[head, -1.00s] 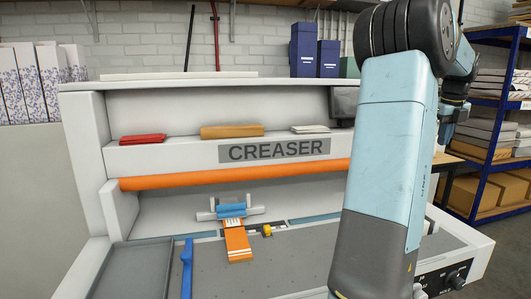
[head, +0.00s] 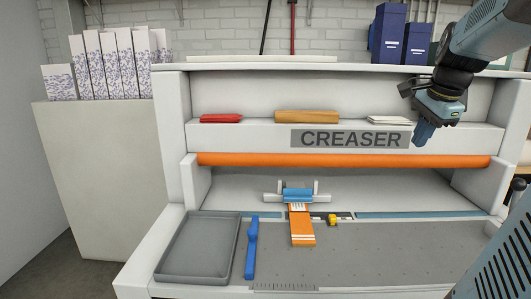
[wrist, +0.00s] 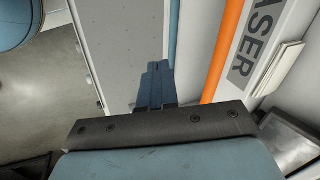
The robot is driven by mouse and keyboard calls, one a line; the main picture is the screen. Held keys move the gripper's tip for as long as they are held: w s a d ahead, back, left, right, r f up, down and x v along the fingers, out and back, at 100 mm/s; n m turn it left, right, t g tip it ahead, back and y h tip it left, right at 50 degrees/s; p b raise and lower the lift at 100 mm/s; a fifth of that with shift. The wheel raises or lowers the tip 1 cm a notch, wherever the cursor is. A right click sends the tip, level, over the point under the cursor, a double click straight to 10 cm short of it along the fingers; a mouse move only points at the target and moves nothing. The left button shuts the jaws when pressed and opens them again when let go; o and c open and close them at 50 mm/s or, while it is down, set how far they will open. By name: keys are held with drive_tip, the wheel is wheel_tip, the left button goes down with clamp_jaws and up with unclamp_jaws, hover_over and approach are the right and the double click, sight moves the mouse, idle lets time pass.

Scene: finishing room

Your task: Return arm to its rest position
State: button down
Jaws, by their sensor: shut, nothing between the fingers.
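My gripper (head: 424,133) is at the upper right of the head view, in front of the right end of the creaser's shelf, fingers pointing down. In the wrist view its blue fingers (wrist: 154,86) are together, with nothing between them. The creaser (head: 350,138) is a pale machine with an orange bar (head: 340,160) across its front. My gripper appears apart from everything on the machine's bed.
An orange strip (head: 302,228) lies under a blue clamp (head: 298,194) on the bed. A blue tool (head: 251,248) and an empty grey tray (head: 165,272) are to its left. A red cloth (head: 221,118), a tan block (head: 307,117) and white sheets (head: 389,120) rest on the shelf.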

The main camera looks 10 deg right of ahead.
drive_tip(key=s+a+f+n, duration=0.2)
drive_tip(key=s+a+n, duration=0.1)
drive_tip(key=a+n, duration=0.3)
drive_tip(key=s+a+f+n+t, duration=0.1)
drive_tip(key=s+a+f+n, duration=0.2)
drive_tip(key=a, duration=0.5)
drive_tip(key=s+a+f+n, duration=0.3)
drive_tip(key=s+a+n, duration=0.2)
drive_tip(key=a+n, duration=0.2)
drive_tip(key=shift+s+n, duration=0.15)
drive_tip(key=shift+n, duration=0.65)
